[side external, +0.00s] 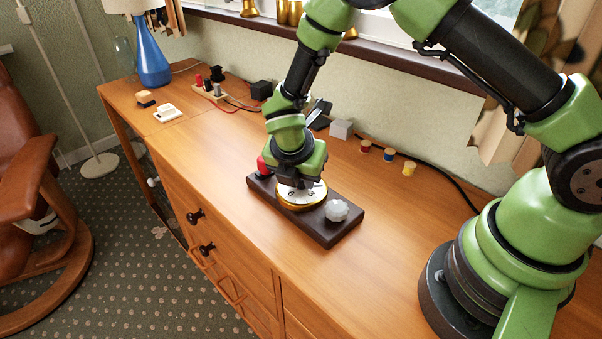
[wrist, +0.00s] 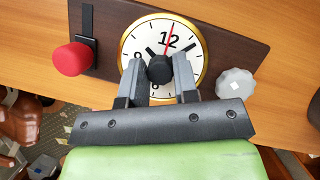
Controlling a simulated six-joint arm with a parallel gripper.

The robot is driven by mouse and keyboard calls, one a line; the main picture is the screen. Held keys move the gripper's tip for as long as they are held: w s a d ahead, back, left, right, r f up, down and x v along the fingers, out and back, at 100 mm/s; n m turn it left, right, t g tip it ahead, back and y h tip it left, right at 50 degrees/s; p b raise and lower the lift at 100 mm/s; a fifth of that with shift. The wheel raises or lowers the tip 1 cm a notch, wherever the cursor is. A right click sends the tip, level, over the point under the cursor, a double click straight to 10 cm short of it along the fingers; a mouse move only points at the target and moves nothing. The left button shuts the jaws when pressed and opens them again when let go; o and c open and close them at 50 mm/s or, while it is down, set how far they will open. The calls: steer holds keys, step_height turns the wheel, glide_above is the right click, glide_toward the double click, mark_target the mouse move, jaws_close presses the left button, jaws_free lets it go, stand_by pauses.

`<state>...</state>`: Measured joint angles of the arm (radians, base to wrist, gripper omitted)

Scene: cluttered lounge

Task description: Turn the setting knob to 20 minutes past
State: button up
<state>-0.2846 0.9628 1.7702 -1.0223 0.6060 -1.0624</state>
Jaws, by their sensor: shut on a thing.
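A round white clock dial with a gold rim (side external: 302,206) lies on a dark wooden board (side external: 327,240). In the wrist view its white face (wrist: 188,38) shows a red hand pointing close to the 12, and dark hand tips showing to the upper left and upper right. A black knob (wrist: 160,69) stands at the dial's middle. My gripper (wrist: 158,72) is over the dial from above, its two fingers shut on the black knob. My gripper (side external: 300,180) hides part of the dial in the side view, and its fingers cover the lower face in the wrist view.
The board also bears a red knob (wrist: 72,59) on a black slot and a pale faceted knob (wrist: 235,84). Thread spools (side external: 389,155), a grey block (side external: 341,129) and a cable lie behind. A blue lamp (side external: 151,58) stands far left. The wooden top in front is clear.

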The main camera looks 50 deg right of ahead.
steer(key=m, duration=0.2)
steer(key=m+g, duration=0.1)
steer(key=m, duration=0.1)
steer(key=shift+w+g, duration=0.1)
steer(key=shift+g, duration=0.2)
steer(key=m+g, duration=0.1)
steer(key=m, duration=0.2)
steer(key=shift+m, duration=0.4)
steer(key=m+g, duration=0.2)
steer(key=m, duration=0.2)
steer(key=shift+w+y, duration=0.1)
steer(key=shift+y, duration=0.3)
steer(key=shift+m+g+y, duration=0.4)
steer(key=shift+m, duration=1.4)
steer(key=o, duration=0.9)
